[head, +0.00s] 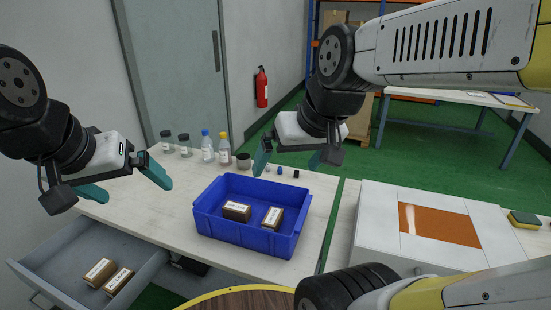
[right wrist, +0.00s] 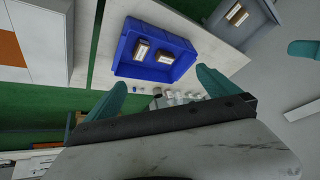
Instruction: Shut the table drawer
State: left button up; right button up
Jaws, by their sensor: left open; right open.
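The grey table drawer (head: 60,255) stands pulled out at the lower left of the head view, with two brown labelled boxes (head: 108,276) inside. It also shows at the top right of the right wrist view (right wrist: 262,38). My left gripper (head: 124,184) is open and empty, above the drawer's far side and the table's left edge. My right gripper (head: 294,158) is open and empty above the back of the table, behind the blue crate. Its two teal fingers show spread apart in the right wrist view (right wrist: 160,94).
A blue crate (head: 247,240) with two boxes stands on the white table (head: 165,215). Bottles and jars (head: 207,146) line the table's back edge. A white cabinet-like block with an orange panel (head: 440,226) is to the right. A fire extinguisher (head: 261,88) hangs on the wall.

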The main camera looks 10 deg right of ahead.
aim_at(55, 270)
jog(key=j+u, duration=0.25)
jog(key=u, duration=0.2)
jog(key=i+j+u, duration=0.1)
jog(key=j+u, duration=0.15)
jog(key=u, duration=0.2)
jog(key=i+j+u, duration=0.1)
jog(key=u, duration=0.35)
jog(key=j, duration=0.1)
